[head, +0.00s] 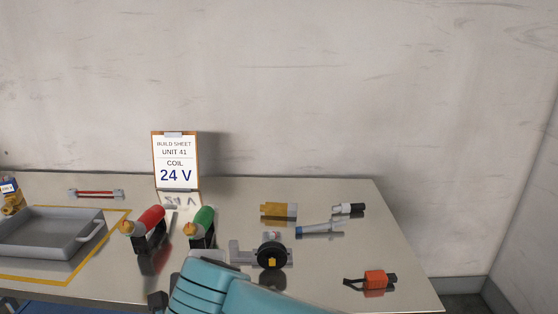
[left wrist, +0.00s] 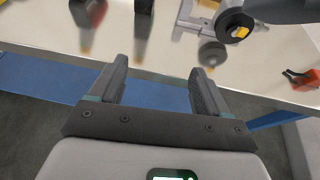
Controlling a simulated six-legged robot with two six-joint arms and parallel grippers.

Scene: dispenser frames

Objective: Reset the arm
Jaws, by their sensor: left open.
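My left gripper (left wrist: 160,68) is open in the left wrist view, with nothing between its two dark fingers. The fingers point toward the front edge of the metal table (left wrist: 160,58) and seem clear of the objects on it. In the head view a teal arm link of mine comes up at the bottom middle, over the table's front edge. The left fingertips cannot be made out there. My right gripper is not in view.
A grey tray (head: 40,236) sits at left. Red-topped (head: 149,218) and green-topped (head: 202,222) tools stand mid-table near a build sheet (head: 176,160) reading 24 V. A black-wheeled fixture (head: 272,256) is beside the arm. An orange part (head: 376,279) lies right, with bare table around it.

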